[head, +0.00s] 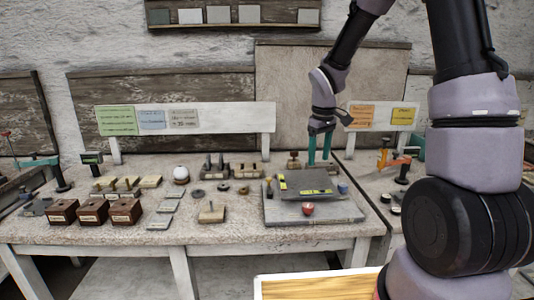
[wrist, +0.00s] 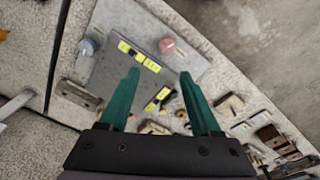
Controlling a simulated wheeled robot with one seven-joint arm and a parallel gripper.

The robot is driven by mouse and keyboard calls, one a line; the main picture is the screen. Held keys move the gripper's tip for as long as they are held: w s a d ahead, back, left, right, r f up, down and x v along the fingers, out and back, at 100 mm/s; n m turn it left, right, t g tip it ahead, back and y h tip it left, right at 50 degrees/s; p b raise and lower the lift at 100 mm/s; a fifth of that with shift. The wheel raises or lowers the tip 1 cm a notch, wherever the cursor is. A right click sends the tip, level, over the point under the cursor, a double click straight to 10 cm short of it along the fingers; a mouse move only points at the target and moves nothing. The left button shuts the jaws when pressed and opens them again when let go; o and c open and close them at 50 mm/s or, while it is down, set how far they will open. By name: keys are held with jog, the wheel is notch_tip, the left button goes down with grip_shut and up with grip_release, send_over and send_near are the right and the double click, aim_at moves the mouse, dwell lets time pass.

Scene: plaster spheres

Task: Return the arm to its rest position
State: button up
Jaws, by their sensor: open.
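My gripper (head: 320,148) is at the end of my raised arm, above the back of the table near the grey plate. Its two green fingers are apart and nothing is between them. In the wrist view my gripper (wrist: 160,85) points down toward the grey plate (wrist: 112,22), with its fingers spread and empty. My arm reaches in from the upper right in the head view.
The grey plate (head: 318,218) carries a dark slab (head: 310,184), a red ball-like piece (head: 308,209) and a blue one (head: 343,187). Wooden boxes (head: 93,211) and a white sphere (head: 181,173) stand left. A wooden tray (head: 315,288) is in front.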

jog(key=s+d+r+m+t, duration=0.1)
jog(key=s+r+m+t, duration=0.1)
jog(key=s+r, duration=0.5)
jog(key=s+d+r+m+t+y, duration=0.1)
jog(key=s+r+m+t, duration=0.1)
jog(key=s+r+m, duration=0.3)
jog(key=s+d+r+m+t+y, duration=0.1)
jog(key=s+r+m+t, duration=0.1)
jog(key=s+r, duration=0.7)
jog(key=shift+s+d+r+m, duration=0.15)
jog(key=shift+d+r+m, duration=0.25)
jog(key=shift+r+m, duration=0.4)
